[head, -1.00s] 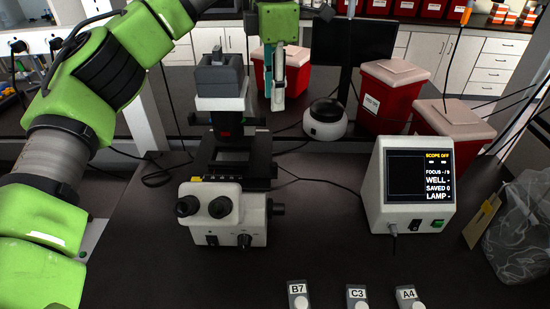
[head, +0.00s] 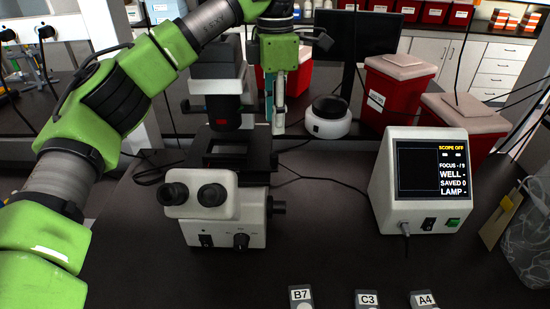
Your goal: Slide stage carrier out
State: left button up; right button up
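The microscope (head: 228,230) stands on the dark bench, with twin eyepieces facing me. Its black stage (head: 262,162) has a dark frame-like carrier (head: 232,160) on it; the border between the two is hard to make out. My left gripper (head: 276,128) points down, just right of and apparently behind the stage. Its teal and pale fingers look close together, but the side-on angle hides whether there is a gap. I see nothing held and cannot tell whether it touches the stage. My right gripper is out of view.
A control box (head: 420,215) with a screen reading "SCOPE OFF" stands to the right, cabled to the bench equipment. A round white device (head: 328,125) and red bins (head: 393,95) stand behind. Labelled holders B7 (head: 301,296), C3 (head: 367,298) and A4 (head: 424,299) line the front.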

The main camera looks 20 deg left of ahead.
aim_at(275, 154)
pick_arm(q)
notch_tip(275, 154, down, 10)
jog(key=p, duration=0.3)
jog(key=shift+r, duration=0.1)
jog(key=shift+f, duration=0.7)
grip_shut()
